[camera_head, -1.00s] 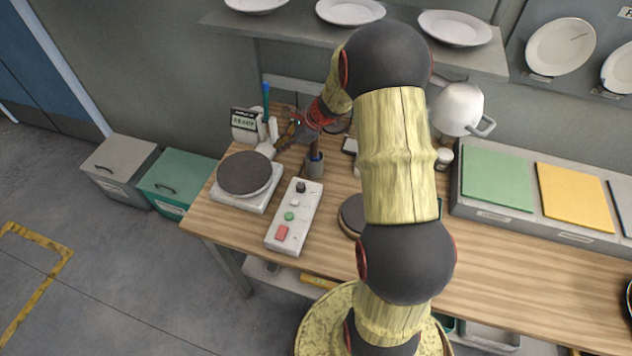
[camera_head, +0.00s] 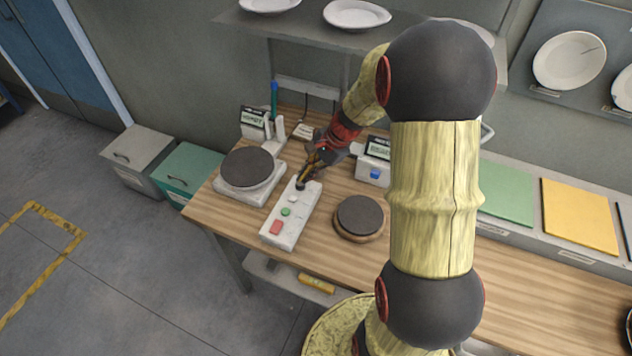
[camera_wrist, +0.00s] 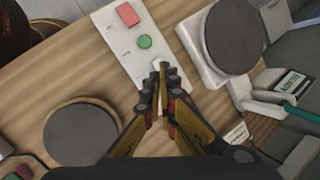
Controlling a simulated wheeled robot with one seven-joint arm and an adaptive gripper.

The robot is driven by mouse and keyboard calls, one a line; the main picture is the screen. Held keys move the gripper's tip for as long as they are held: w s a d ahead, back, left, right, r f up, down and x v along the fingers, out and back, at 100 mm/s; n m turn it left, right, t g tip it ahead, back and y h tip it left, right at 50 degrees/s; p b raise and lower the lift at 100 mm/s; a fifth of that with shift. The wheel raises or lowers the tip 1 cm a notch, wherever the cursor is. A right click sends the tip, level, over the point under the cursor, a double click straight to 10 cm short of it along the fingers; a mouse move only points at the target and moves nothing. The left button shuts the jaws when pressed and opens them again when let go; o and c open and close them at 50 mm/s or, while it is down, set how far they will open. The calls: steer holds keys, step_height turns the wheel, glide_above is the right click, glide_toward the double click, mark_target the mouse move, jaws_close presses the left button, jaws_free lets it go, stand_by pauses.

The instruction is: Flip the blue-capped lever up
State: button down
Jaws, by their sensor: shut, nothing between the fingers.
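A tall upright stick with a blue upper part (camera_head: 274,98), likely the blue-capped lever, stands at the back left of the bench beside a small display unit (camera_head: 254,122). A teal rod (camera_wrist: 303,112) by the display in the wrist view looks like the same piece. My gripper (camera_head: 304,181) is shut and empty, pointing down over the far end of a white control panel (camera_head: 276,242). The stick stands apart, behind the gripper.
A round dark plate on a white base (camera_head: 246,168) is left of the panel. A dark disc on wood (camera_head: 360,215) is to the right. A white unit with a blue button (camera_head: 374,175) stands behind that disc. Bare bench lies in front.

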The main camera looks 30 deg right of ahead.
steer(key=shift+s+a+r+n, duration=0.15)
steer(key=shift+s+n, duration=0.1)
steer(key=shift+s, duration=0.25)
steer(key=shift+s+r+n, duration=0.15)
steer(key=shift+s+n, duration=0.1)
steer(key=shift+s, duration=0.2)
steer(key=s+a+r+n+g+h, duration=0.1)
steer(key=s+a+n+g, duration=0.1)
steer(key=s+n, duration=0.45)
steer(key=s+a+r+n+t+h+b, duration=0.3)
steer(key=s+a+r+n, duration=0.6)
steer(key=s+r, duration=0.5)
steer(key=a+t+b, duration=0.1)
steer(key=a+b, duration=0.1)
steer(key=shift+r+b, duration=0.25)
steer(key=shift+b, duration=0.05)
